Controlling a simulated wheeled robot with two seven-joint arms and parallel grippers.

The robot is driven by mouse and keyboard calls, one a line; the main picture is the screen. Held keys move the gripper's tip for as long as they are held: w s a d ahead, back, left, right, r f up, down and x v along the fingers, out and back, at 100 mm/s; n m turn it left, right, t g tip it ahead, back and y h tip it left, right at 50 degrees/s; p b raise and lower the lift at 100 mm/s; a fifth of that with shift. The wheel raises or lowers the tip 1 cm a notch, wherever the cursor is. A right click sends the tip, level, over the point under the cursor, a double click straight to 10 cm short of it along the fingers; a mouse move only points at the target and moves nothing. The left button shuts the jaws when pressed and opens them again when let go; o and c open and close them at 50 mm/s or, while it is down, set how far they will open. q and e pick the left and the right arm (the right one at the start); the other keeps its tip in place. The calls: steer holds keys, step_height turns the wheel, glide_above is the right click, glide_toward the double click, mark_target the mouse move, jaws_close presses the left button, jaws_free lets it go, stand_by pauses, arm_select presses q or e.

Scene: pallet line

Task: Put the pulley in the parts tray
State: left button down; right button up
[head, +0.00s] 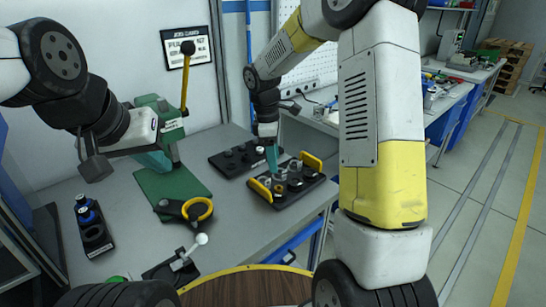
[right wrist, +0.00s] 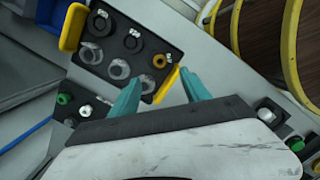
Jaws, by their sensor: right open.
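The parts tray (head: 290,198) is a black tray with yellow handles on the bench. It also shows in the right wrist view (right wrist: 112,52), with dark rings, silver round parts and a small brass-coloured part in its pockets. I cannot tell which part, if any, is the pulley. My right gripper (head: 271,158) is above the tray's far side in the head view. In the right wrist view its teal fingers (right wrist: 160,82) are apart with nothing between them, near the tray's yellow handle. My left gripper (head: 154,162) is beside the green press; its jaw gap is hidden.
A black fixture (head: 238,160) stands behind the tray. A yellow-and-black tool (head: 187,211), a black holder with blue-capped bottles (head: 95,236) and a lever fixture (head: 172,268) are on the bench. Bare bench lies left of the tray.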

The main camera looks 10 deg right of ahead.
steer(key=s+d+r+m+t+y, duration=0.2)
steer(key=s+d+r+m+t, duration=0.15)
steer(key=s+r+m, duration=0.6)
steer(key=s+r+m+t, duration=0.1)
steer(key=s+r+m, duration=0.1)
steer(key=s, duration=0.5)
steer(key=s+d+r+m+t+y, duration=0.1)
steer(key=s+r+m+t, duration=0.1)
steer(key=s+r, duration=0.3)
steer(key=shift+s+m+y, duration=0.3)
steer(key=shift+s+m, duration=0.45)
steer(key=shift+s, duration=0.15)
